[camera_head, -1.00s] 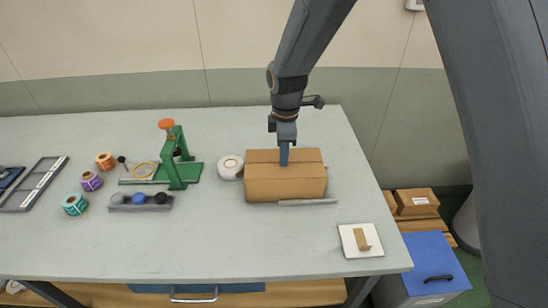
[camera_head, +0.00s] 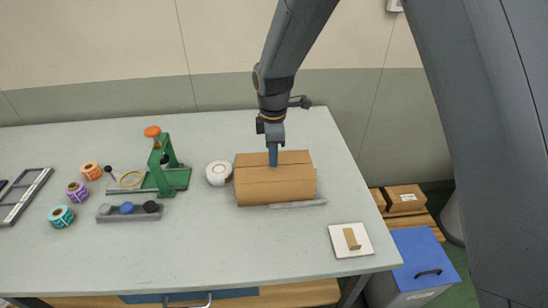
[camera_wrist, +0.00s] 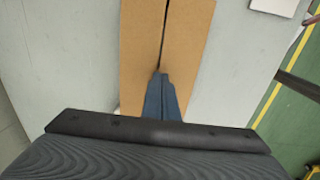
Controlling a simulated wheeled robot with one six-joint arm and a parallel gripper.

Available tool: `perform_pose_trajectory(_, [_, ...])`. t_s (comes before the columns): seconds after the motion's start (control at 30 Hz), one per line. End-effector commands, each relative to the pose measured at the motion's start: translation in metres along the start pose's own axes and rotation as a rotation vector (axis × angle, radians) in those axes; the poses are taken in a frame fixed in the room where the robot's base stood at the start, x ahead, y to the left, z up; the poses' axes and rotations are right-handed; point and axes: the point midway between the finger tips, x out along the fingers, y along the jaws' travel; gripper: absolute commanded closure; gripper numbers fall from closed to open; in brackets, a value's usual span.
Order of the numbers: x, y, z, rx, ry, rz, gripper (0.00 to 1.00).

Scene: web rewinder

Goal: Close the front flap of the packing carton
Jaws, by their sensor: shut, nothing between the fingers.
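The brown packing carton (camera_head: 276,193) stands on the table, right of centre. My gripper (camera_head: 273,163) points straight down over its top, its blue fingers shut together and empty. In the wrist view the fingertips (camera_wrist: 160,75) sit over the narrow dark gap between two long flaps. The front flap (camera_wrist: 187,45) appears on the right side of that gap and the back flap (camera_wrist: 140,45) on the left. Both look folded inward and near level. Whether the fingertips touch the cardboard I cannot tell. The fingers hide a small part of the seam.
A white tape roll (camera_head: 219,173) stands close to the carton's left. A green press (camera_head: 163,165) and coloured rolls (camera_head: 77,191) are farther left. A white pad (camera_head: 351,240) lies front right. The table front is mostly clear.

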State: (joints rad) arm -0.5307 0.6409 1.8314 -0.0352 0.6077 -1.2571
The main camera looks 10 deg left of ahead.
Motion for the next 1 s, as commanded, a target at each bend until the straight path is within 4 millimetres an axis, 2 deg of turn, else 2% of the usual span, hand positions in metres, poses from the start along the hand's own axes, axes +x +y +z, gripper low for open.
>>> perform_pose_trajectory(0.17, [-0.015,0.001,0.001,0.001,0.000,0.001,1.00])
perform_pose_trajectory(0.43, [-0.053,0.006,0.005,0.006,0.000,0.002,1.00])
perform_pose_trajectory(0.8, [-0.119,0.010,0.006,0.008,0.000,0.001,1.00])
perform_pose_trajectory(1.0, [-0.135,0.010,0.006,0.008,-0.001,-0.001,1.00])
